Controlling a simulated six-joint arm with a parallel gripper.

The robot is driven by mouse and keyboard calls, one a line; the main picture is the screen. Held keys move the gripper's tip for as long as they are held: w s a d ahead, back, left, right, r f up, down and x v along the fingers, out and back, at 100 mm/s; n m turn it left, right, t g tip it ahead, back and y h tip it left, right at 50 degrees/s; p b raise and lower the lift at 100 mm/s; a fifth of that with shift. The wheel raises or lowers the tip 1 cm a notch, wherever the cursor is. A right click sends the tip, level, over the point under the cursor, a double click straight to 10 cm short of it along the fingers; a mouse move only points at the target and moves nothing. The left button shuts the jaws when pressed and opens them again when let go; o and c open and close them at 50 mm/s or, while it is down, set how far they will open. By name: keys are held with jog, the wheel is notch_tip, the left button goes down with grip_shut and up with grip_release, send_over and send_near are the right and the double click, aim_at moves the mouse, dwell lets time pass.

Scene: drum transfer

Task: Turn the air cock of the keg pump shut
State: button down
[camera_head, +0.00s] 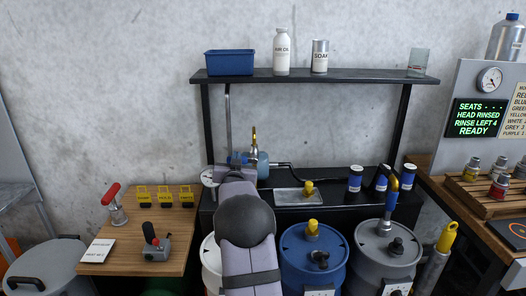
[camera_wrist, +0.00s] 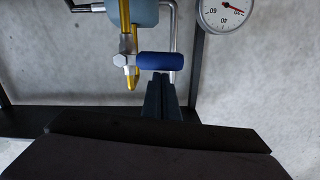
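The keg pump's air cock shows in the wrist view as a metal body (camera_wrist: 124,60) on a brass pipe, with a blue lever (camera_wrist: 165,65) lying across the pipe. In the head view the lever (camera_head: 238,158) points left from the brass pipe (camera_head: 254,136), beside the pump's blue-grey body (camera_head: 263,166). My gripper (camera_wrist: 160,80) has its dark fingers close together, their tips just at the lever's edge in the wrist view. It appears shut with nothing between the fingers. Whether it touches the lever I cannot tell. My arm hides the gripper in the head view.
A round gauge (camera_wrist: 224,12) is near the fingers. A bent metal pipe (camera_wrist: 173,40) runs behind the lever. A shelf (camera_head: 330,76) with a blue bin and bottles is above. Drums (camera_head: 312,262) stand in front, and a wooden side table (camera_head: 180,230) is at left.

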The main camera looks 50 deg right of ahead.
jog(key=shift+f, duration=0.1)
dwell(0.3)
notch_tip(320, 180, up, 5)
jog(key=p, duration=0.2)
jog(key=b+v, duration=0.3)
jog(key=v, duration=0.7)
jog(key=shift+s+a+f, duration=0.2)
jog(key=shift+s+f, duration=0.15)
jog(key=shift+r+p, duration=0.15)
jog(key=shift+p, duration=0.5)
jog(key=p, duration=0.4)
jog(key=shift+w+r+n, duration=0.1)
jog(key=shift+r+n, duration=0.1)
jog(key=shift+n, duration=0.2)
jog(key=shift+p, duration=0.7)
jog(key=shift+f, duration=0.3)
